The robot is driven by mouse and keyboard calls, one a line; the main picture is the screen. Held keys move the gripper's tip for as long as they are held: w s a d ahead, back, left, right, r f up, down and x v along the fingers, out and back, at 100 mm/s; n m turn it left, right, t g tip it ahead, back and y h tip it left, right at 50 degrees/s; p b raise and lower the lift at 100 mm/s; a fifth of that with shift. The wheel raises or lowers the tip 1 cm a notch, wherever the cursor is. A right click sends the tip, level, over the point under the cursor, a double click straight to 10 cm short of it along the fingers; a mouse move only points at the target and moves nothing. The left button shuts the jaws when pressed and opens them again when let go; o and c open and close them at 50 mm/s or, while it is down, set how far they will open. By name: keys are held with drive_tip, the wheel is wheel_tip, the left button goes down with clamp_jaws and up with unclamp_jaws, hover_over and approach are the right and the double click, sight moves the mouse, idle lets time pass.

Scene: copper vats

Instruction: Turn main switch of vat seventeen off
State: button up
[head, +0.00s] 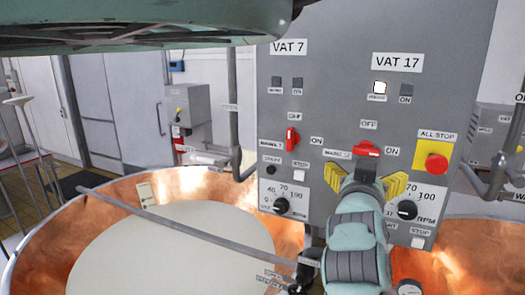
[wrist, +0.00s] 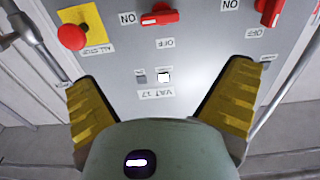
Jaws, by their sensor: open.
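The grey panel (head: 335,75) carries a VAT 17 label (head: 397,62). The red main switch of vat 17 (head: 367,150) has its handle lying horizontally, with OFF above it and ON to its right. It also shows in the wrist view (wrist: 160,16), upside down, near the top edge. My gripper (head: 366,178) is open and empty, its yellow fingers spread wide just below the switch in the head view. I cannot tell whether they touch the panel. In the wrist view my gripper (wrist: 166,80) frames the lit white lamp (wrist: 163,77) under the switch.
The vat 7 switch (head: 292,139) stands upright to the left. The red ALL STOP button (head: 436,163) on its yellow plate is close on the right. Dials (head: 407,210) sit lower on the panel. A copper vat (head: 40,255) with pale liquid stands at left.

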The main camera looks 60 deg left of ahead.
sight(366, 151)
drive_tip(key=shift+h, duration=0.3)
drive_tip(key=shift+f+p+x, duration=0.1)
drive_tip(key=shift+p+x, duration=0.15)
drive_tip(key=shift+x, duration=3.65)
drive_tip(key=shift+f+p+x, duration=0.15)
drive_tip(key=shift+p+x, duration=0.05)
drive_tip(key=shift+x, duration=3.7)
drive_tip(key=shift+s+a, duration=0.1)
drive_tip(key=shift+a, duration=0.05)
drive_tip(key=c, duration=1.2)
